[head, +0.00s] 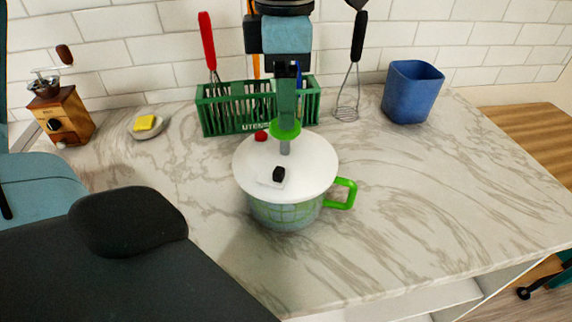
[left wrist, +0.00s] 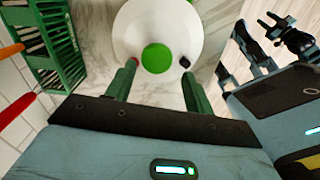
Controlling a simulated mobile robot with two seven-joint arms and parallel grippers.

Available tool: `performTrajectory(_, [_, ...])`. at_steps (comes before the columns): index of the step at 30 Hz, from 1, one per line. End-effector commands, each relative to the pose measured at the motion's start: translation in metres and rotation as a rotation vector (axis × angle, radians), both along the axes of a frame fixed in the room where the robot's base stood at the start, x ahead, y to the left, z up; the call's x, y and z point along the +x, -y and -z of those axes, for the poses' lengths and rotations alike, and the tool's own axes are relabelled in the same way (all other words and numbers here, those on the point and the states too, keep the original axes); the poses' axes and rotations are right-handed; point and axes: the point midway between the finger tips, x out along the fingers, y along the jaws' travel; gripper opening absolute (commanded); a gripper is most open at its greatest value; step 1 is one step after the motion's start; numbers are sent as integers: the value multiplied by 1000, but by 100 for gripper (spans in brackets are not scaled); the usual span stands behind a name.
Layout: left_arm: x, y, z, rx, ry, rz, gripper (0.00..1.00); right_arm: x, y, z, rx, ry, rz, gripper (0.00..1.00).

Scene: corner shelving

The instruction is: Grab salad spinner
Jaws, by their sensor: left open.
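The salad spinner (head: 286,185) stands upright on the marble counter. It has a white lid, a clear bowl with a green basket and a green side handle (head: 343,194). A round green knob (head: 285,132) rises from its lid; the lid (left wrist: 157,20) and knob (left wrist: 158,58) show in the left wrist view. My left gripper (left wrist: 159,66) is open, its green fingers on either side of the knob. In the head view it comes down from above at the knob.
A blue cup (head: 410,92) is at the back right. A coffee grinder (head: 66,115) and a yellow sponge (head: 145,123) on a dish are at the left. The counter (head: 440,190) is clear to the right.

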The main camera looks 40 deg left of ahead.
Motion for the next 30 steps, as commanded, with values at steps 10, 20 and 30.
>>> performTrajectory(10, [0,0,20,-2,-4,0,53,0,0,-1,-1,0,-1,38])
performTrajectory(20, [3,-1,59,-3,-3,1,53,6,0,-9,1,18,0,38])
performTrajectory(30, [3,-1,67,-3,0,0,53,5,0,-9,0,17,-1,38])
